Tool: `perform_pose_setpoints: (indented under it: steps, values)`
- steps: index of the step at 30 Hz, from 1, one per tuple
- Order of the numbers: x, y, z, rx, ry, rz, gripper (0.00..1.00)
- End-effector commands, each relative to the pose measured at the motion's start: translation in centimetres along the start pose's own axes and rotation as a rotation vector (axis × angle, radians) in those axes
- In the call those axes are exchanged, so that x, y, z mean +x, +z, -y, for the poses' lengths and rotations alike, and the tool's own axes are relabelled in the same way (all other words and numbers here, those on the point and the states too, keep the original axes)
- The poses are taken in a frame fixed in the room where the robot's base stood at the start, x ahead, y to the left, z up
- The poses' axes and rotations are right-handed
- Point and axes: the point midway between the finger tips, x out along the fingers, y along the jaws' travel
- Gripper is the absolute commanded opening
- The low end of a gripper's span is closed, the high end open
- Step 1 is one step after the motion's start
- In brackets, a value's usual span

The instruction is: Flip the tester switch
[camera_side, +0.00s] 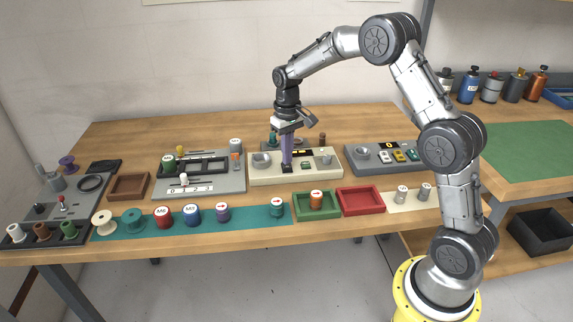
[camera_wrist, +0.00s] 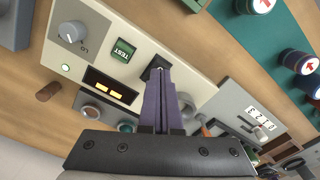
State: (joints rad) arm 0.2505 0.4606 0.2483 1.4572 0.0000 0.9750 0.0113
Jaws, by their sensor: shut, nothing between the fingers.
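The tester is a cream box in the middle of the bench (camera_side: 335,173); its face also shows in the wrist view (camera_wrist: 205,87).
In front are a green tray (camera_side: 300,210), a red tray (camera_side: 361,211) and a teal mat with spools (camera_side: 254,226).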

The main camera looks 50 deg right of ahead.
Motion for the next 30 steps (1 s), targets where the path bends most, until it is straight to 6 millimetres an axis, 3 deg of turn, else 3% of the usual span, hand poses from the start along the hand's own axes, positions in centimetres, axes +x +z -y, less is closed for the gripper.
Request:
perform_pose_setpoints:
  steps: [30]
  values:
    - [1.4, 0.0, 0.0, 0.000, 0.000, 0.001, 0.00]
